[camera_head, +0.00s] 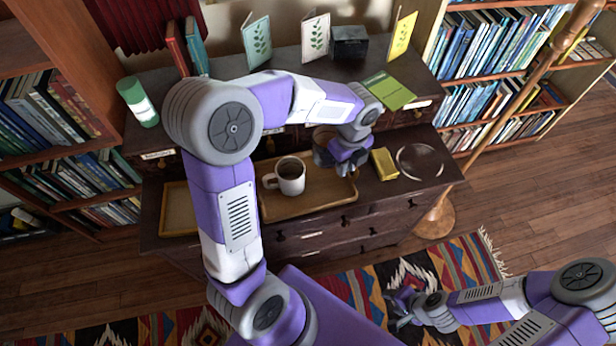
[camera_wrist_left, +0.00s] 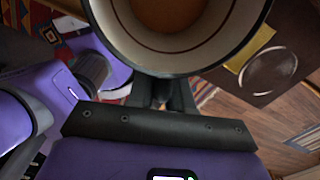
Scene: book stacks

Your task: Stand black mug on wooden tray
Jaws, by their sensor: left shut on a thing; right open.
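The black mug (camera_wrist_left: 180,62) fills the top of the left wrist view, with a dark rim, a cream inside and a brown bottom or drink. My left gripper (camera_wrist_left: 165,95) is shut on its near side; I cannot tell whether on wall or handle. In the head view my left gripper (camera_head: 343,158) is over the right back part of the wooden tray (camera_head: 308,205), and my arm partly hides the mug (camera_head: 322,154). I cannot tell whether the mug touches the tray. My right gripper (camera_head: 398,308) is open and empty over the rug.
A white mug (camera_head: 289,176) stands on the tray's left half. A yellow box (camera_head: 384,163) and a clear round dish (camera_head: 419,161) are to its right. A smaller tray (camera_head: 177,208) is to its left. Books and a green can (camera_head: 138,102) stand on the upper shelf.

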